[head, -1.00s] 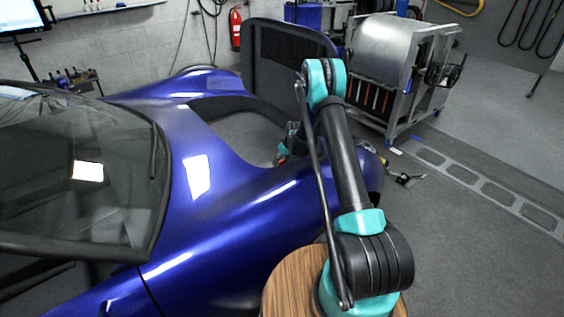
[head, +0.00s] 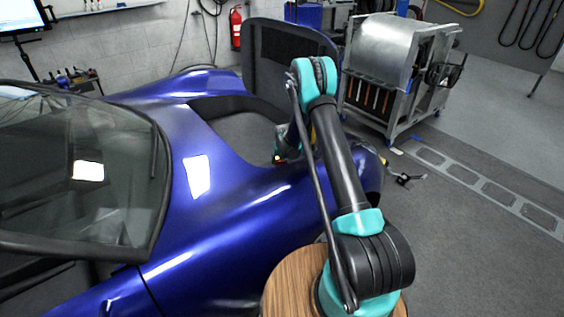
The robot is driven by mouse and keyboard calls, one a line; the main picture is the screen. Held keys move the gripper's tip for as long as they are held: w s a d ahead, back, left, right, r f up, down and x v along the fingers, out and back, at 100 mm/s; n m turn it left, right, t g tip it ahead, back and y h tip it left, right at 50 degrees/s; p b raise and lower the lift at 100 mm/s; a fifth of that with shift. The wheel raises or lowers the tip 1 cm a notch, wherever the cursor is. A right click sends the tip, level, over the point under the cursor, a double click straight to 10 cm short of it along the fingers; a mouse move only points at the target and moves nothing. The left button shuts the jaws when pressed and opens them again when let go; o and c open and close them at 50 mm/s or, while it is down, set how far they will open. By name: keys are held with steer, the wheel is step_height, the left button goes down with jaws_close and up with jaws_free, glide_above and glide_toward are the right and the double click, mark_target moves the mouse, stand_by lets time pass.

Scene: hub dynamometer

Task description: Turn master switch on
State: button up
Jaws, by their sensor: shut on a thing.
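A blue car (head: 225,215) fills the left and middle of the head view, with an open bay in its bodywork. My arm reaches over the car's side, and its far end goes down into this bay. My gripper (head: 279,158) is at the bay's right side, small and partly hidden behind my arm. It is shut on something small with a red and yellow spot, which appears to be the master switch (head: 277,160). The switch's shape and position are too small to tell.
A dark raised panel (head: 285,55) stands behind the bay. A metal wheeled cart (head: 390,75) stands behind my arm to the right. A small tool (head: 405,180) lies on the floor.

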steer(key=m+h, duration=0.1)
steer(key=m, duration=0.2)
steer(key=m+h, duration=0.1)
steer(key=m, duration=0.2)
steer(key=shift+a+m+g, duration=0.2)
steer(key=shift+m+g, duration=0.1)
steer(key=m+h, duration=0.1)
steer(key=m, duration=0.1)
steer(key=m+g+h, duration=0.1)
steer(key=m, duration=0.2)
steer(key=shift+w, duration=0.1)
steer(key=shift+m, duration=0.3)
steer(key=o, duration=1.2)
steer(key=shift+c, duration=0.2)
steer(key=shift+a+r+g, duration=0.1)
steer(key=shift+g, duration=0.2)
steer(key=v, duration=1.1)
steer(key=shift+r, duration=0.35)
steer(key=shift+a, duration=0.1)
